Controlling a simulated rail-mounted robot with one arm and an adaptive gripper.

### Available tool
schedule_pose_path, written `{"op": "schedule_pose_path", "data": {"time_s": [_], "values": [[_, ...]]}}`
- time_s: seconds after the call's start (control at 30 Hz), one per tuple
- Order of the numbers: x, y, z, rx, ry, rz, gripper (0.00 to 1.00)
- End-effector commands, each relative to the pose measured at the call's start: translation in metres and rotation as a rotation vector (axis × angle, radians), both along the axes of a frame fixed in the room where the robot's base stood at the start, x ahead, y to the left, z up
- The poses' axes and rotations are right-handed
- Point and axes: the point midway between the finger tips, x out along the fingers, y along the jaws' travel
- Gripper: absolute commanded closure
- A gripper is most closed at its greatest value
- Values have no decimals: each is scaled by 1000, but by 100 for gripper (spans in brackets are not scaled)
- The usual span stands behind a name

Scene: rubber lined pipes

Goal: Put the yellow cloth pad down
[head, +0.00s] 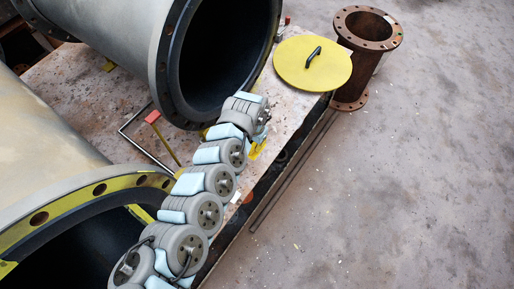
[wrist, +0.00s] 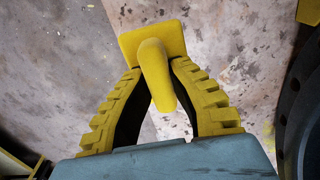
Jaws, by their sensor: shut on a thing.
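The yellow cloth pad (wrist: 150,36) shows in the wrist view as a flat, roughly square yellow piece with a thick rounded grip pointing toward me. My gripper (wrist: 156,70) has yellow ridged fingers, and its tips are closed on either side of that grip. The pad is over a worn, mottled pale surface (wrist: 228,45); I cannot tell whether it touches it. In the head view my arm covers most of the gripper. A small yellow patch (head: 257,150) shows beside the arm's end, and I cannot tell whether it is the pad or a finger.
Large flanged pipes (head: 165,60) with dark linings stand at the left and back. A yellow round lid (head: 312,63) with a black handle lies on the worn table (head: 285,100). A rusty flanged pipe (head: 362,75) stands beyond its edge. A red-headed tool (head: 152,117) is left of my arm.

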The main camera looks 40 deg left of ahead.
Motion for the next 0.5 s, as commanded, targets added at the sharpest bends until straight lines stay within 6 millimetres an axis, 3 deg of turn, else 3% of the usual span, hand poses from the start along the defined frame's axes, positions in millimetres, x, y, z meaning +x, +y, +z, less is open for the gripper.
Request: {"op": "schedule_pose_path", "data": {"time_s": [0.5], "values": [[23,14,-36,1,2,-5,100]]}}
